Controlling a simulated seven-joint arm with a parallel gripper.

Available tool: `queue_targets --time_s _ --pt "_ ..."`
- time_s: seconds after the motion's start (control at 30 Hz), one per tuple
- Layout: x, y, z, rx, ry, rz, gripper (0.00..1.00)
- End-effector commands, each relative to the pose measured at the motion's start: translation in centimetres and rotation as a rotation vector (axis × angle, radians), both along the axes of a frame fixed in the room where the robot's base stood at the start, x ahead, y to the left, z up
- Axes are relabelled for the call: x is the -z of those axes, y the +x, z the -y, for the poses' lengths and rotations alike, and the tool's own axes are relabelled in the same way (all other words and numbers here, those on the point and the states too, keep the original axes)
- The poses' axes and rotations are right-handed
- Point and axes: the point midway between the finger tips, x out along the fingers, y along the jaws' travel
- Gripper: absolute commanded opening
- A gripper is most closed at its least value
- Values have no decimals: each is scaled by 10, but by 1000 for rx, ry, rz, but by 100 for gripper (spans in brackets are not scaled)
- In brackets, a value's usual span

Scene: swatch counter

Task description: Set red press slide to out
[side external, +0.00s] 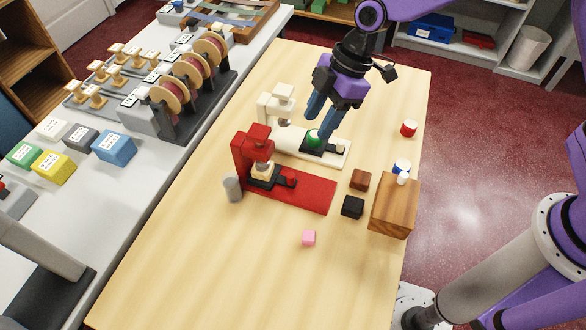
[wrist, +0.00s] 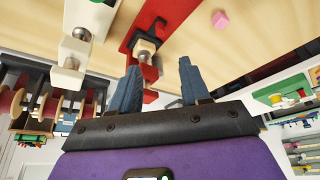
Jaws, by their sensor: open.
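The red press (side external: 255,140) stands on its long red base (side external: 315,194) in mid-table, its head over a dark slide (side external: 264,183) that carries a cream piece (side external: 262,171). A red knob (side external: 290,174) shows at the slide's right end, and the slide appears to sit under the head. My gripper (side external: 315,128) is open and appears empty. In the side view it overlaps the white press's outer end, with its height hard to judge. In the wrist view the red press (wrist: 140,28) lies beyond the two blue fingers (wrist: 157,70), apart from them.
The white press (side external: 280,98) stands just behind, with a green piece (side external: 313,137) near my fingers. Brown (side external: 360,180) and black (side external: 352,207) cubes and a wooden block (side external: 394,210) lie to the right. A grey cylinder (side external: 232,189) stands left. The front table is mostly clear around a pink cube (side external: 309,238).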

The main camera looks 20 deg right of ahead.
Motion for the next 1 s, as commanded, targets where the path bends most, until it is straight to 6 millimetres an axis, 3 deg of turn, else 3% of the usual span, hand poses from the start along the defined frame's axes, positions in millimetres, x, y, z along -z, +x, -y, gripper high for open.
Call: queue_targets --time_s 0.7,1.0 --pt "117 -1 -47 0 -3 -2 46" --pt "140 -1 -58 0 -1 0 46"
